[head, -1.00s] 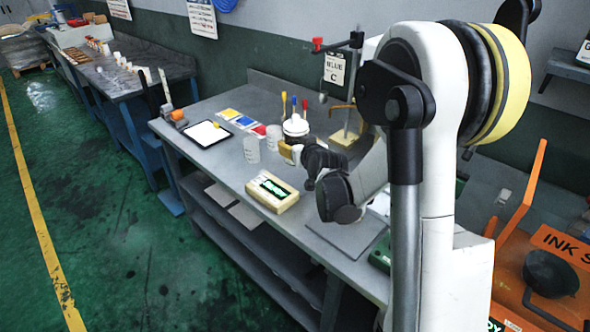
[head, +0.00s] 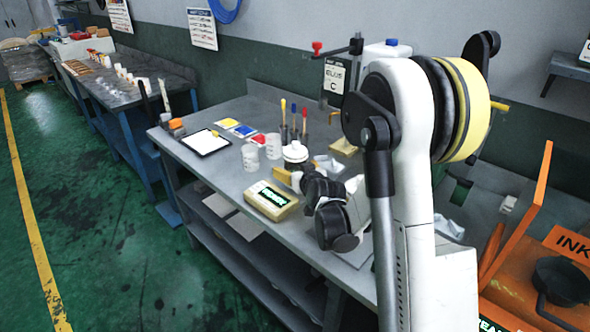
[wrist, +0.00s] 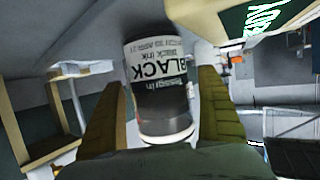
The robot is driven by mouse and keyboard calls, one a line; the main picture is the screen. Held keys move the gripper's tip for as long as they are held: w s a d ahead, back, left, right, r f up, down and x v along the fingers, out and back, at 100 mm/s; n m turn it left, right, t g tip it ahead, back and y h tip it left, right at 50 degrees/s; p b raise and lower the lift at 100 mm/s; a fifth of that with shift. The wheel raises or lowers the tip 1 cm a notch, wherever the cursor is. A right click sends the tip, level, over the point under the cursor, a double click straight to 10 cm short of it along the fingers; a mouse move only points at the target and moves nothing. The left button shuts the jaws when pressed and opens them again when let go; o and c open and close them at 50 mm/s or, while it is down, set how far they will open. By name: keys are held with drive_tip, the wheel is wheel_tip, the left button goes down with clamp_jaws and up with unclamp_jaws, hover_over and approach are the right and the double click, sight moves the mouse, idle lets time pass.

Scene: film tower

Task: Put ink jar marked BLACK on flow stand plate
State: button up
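My gripper (wrist: 162,115) is shut on the ink jar marked BLACK (wrist: 158,68), with one tan finger on each side of it. The label reads upside down in the wrist view. In the head view the jar (head: 295,153) has a white top and shows just behind my gripper (head: 287,176), over the bench. Whether its base touches the bench is hidden. The flow stand's pale wooden plate (head: 344,147) lies behind and to the right of the jar, partly hidden by my arm; its upper part carries a red knob (head: 317,47).
Clear beakers (head: 250,158), brushes (head: 294,120), colour cards (head: 243,130) and a black-edged tablet (head: 206,142) stand left and behind.

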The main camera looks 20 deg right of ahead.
drive_tip(key=shift+r, duration=0.15)
drive_tip(key=shift+s+r+p, duration=0.15)
drive_tip(key=shift+s+p, duration=0.15)
drive_tip(key=shift+s, duration=0.05)
drive_tip(key=s+a+r+g+y+p, duration=0.1)
drive_tip(key=s+a+r, duration=0.25)
drive_tip(key=s, duration=0.35)
drive_tip(key=s+a+r+n+g+p, duration=0.1)
drive_tip(key=s+a+r, duration=0.25)
drive_tip(key=s, duration=0.25)
drive_tip(key=s+a+r+g+y+p, duration=0.1)
drive_tip(key=s+a+r+g, duration=0.1)
drive_tip(key=s+a, duration=0.35)
drive_tip(key=s+a+r+g, duration=0.1)
drive_tip(key=s+g, duration=0.1)
drive_tip(key=s, duration=1.3)
drive_tip(key=shift+s+a+g, duration=0.15)
drive_tip(key=shift+a+g, duration=0.2)
drive_tip(key=shift+g, duration=0.05)
